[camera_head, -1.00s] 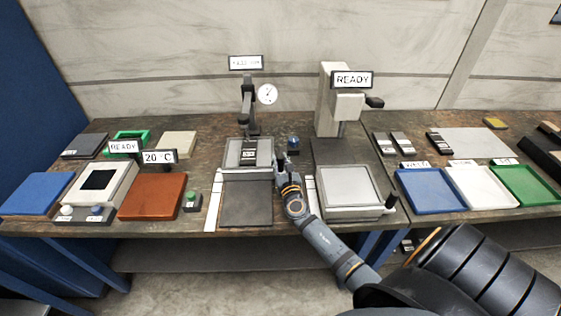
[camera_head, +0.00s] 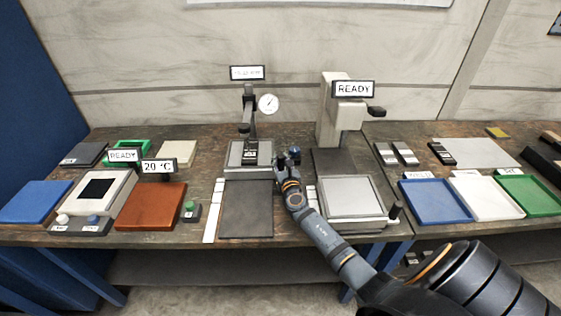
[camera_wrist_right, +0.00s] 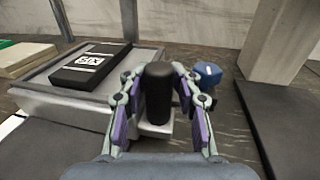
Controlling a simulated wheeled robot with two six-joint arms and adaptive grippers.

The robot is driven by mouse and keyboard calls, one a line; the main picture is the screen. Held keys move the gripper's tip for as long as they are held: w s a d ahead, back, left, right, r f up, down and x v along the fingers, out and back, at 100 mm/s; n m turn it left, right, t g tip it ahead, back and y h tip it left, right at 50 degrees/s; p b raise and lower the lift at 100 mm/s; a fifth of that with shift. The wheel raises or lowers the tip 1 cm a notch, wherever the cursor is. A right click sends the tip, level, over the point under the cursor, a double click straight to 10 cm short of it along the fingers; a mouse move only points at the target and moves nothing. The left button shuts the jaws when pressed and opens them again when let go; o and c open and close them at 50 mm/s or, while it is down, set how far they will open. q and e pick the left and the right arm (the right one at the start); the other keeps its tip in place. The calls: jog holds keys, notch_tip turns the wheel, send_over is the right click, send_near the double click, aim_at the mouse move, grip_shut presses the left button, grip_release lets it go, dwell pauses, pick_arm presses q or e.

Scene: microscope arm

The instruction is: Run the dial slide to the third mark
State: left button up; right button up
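The dial slide's pale carriage (camera_head: 262,173) is toward the back of its dark track (camera_head: 246,212), with a black labelled block (camera_head: 250,157) on top. The carriage also shows in the right wrist view (camera_wrist_right: 60,104). A round dial (camera_head: 268,104) stands above it. A white strip (camera_head: 214,210) runs beside the track's left edge; its marks are too small to read. My right gripper (camera_wrist_right: 158,85) is closed around the upright black handle (camera_wrist_right: 158,97) at the carriage's right side. In the head view the gripper (camera_head: 284,160) hides the handle. My left gripper is out of view.
A small blue-topped object (camera_wrist_right: 208,73) stands close to the right of the gripper. The microscope-like READY stand (camera_head: 333,115) and its pale plate (camera_head: 348,196) are to the right. A red-brown block (camera_head: 152,206) and green button (camera_head: 190,207) are to the left.

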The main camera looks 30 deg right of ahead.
jog(key=shift+o, duration=1.2)
jog(key=shift+s, duration=0.15)
jog(key=v, duration=1.2)
